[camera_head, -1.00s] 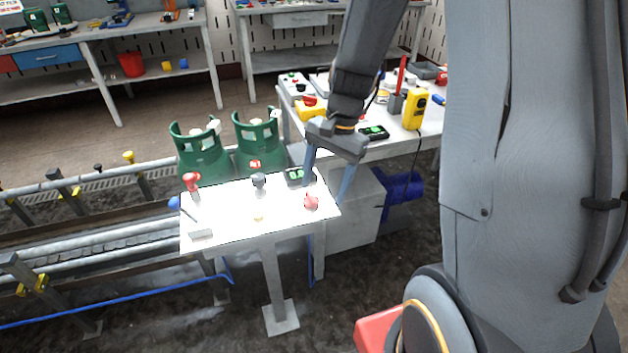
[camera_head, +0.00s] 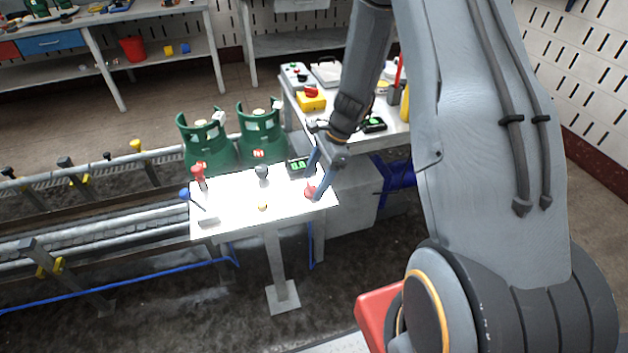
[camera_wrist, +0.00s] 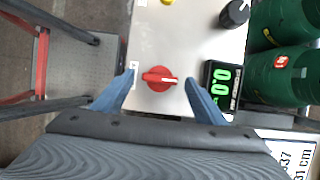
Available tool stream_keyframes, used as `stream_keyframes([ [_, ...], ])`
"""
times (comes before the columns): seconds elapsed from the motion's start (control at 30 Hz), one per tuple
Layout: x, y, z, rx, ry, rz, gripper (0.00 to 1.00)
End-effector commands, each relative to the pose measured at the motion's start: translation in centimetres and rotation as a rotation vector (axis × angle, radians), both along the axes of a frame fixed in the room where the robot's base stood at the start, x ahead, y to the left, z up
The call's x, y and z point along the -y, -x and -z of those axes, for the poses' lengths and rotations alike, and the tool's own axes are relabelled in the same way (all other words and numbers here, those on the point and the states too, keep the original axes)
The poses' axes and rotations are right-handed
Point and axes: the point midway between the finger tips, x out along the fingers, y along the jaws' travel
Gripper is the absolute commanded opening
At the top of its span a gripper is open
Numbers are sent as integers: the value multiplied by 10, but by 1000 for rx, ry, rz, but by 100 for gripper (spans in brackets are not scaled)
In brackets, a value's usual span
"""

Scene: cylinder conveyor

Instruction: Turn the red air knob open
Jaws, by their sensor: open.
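The red air knob (camera_wrist: 160,79) sits on the white panel top, a round red knob with a pale pointer bar lying sideways in the wrist view. In the head view the red knob (camera_head: 310,191) is at the right end of the panel (camera_head: 235,215). My gripper (camera_wrist: 158,97) is open, with its two blue-grey fingers on either side of the knob and gaps between them and it. In the head view my gripper (camera_head: 316,185) reaches down over the knob and partly hides it. How close the fingertips are to the panel is hard to tell.
A green-digit display (camera_wrist: 221,85) stands close to the right finger. A black knob (camera_wrist: 235,13) and green cylinders (camera_wrist: 285,78) lie beyond. On the panel are a red-topped lever (camera_head: 199,176), a blue-topped lever (camera_head: 185,194) and a yellow button (camera_head: 262,205).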

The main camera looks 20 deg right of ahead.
Motion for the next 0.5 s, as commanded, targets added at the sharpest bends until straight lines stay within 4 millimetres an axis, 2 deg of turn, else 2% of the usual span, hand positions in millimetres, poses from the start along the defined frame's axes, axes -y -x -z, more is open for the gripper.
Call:
stream_keyframes([
  [0.13, -3, 0, 8, 0, 1, 1, 66],
  [0.4, -4, 0, 9, 1, 1, 0, 66],
  [0.43, -4, 0, 9, 1, 1, 0, 64],
  [0.5, -4, 0, 9, 1, 1, 0, 52],
])
